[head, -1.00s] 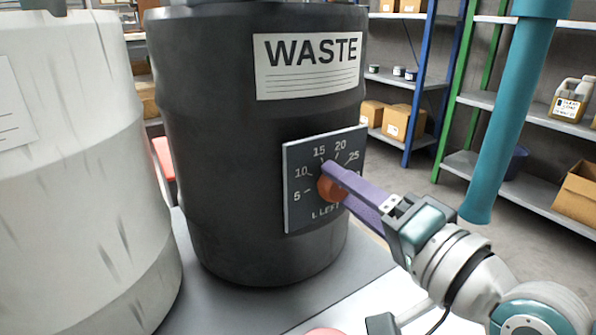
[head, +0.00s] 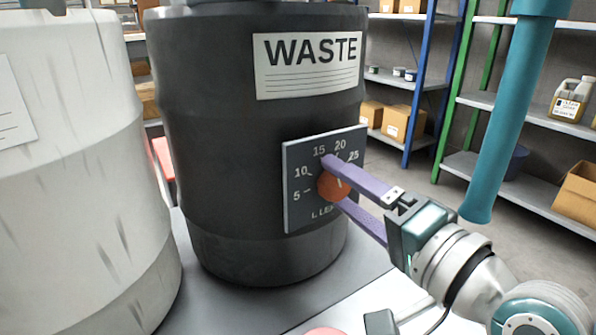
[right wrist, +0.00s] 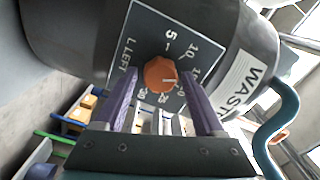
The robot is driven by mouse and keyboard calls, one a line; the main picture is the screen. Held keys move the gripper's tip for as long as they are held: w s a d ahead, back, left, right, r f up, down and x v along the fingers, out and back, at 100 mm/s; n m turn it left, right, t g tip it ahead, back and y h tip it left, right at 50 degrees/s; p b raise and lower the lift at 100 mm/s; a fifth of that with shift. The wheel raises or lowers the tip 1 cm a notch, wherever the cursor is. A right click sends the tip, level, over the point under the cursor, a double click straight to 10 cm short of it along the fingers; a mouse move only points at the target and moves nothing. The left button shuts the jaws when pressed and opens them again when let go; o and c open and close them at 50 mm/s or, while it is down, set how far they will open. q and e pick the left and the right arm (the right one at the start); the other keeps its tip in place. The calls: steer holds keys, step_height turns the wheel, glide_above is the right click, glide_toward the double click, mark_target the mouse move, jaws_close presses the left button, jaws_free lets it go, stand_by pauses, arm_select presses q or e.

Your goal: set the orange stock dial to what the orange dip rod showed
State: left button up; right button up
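The orange stock dial (head: 331,189) is a round knob on a dark scale plate (head: 296,212) on the front of the black WASTE drum (head: 225,130). Its white mark points up, near 20 on the 15 side, as far as I can tell. In the right wrist view the dial (right wrist: 158,73) is fully visible with its mark. My right gripper (head: 337,181) is open, its purple fingers apart, one above and one below the dial. In the right wrist view they lie either side of it, seemingly not gripping. The orange dip rod is not seen. My left gripper is out of view.
A white drum (head: 75,170) stands left, close to the black drum. A teal vertical pipe (head: 510,120) hangs at right. Shelves with boxes (head: 397,122) and a jug (head: 570,98) stand behind. The grey surface (head: 225,310) before the drum is mostly clear.

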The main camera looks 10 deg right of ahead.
steer(key=shift+o, duration=0.5)
steer(key=shift+s+d, duration=0.15)
steer(key=shift+s, duration=0.2)
steer(key=p+v, duration=0.2)
steer(key=v, duration=0.7)
steer(key=shift+r, duration=0.1)
